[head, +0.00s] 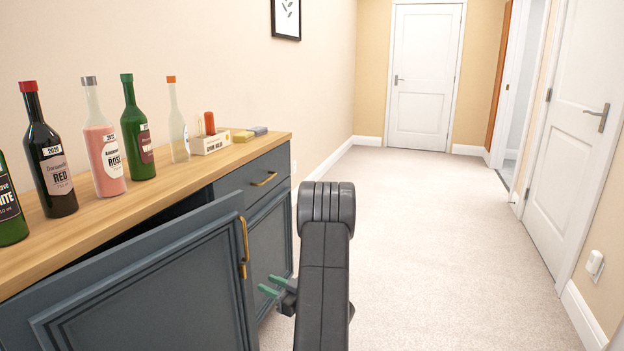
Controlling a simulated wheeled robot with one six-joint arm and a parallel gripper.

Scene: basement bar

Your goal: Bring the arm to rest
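My arm is raised in front of the camera at the lower middle, over the carpet. My gripper (270,287) shows partly at the left of the arm, its green-tipped fingers pointing left near the cabinet's front. The two fingertips stand apart with a gap between them, and nothing shows between them. The rest of the gripper is hidden behind the arm link.
A blue cabinet (258,219) with a wooden top (95,221) stands at left, bearing several bottles. Its near door (150,285) with a brass handle (243,247) stands open, close to my gripper. Carpet (440,230) is clear toward the white doors.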

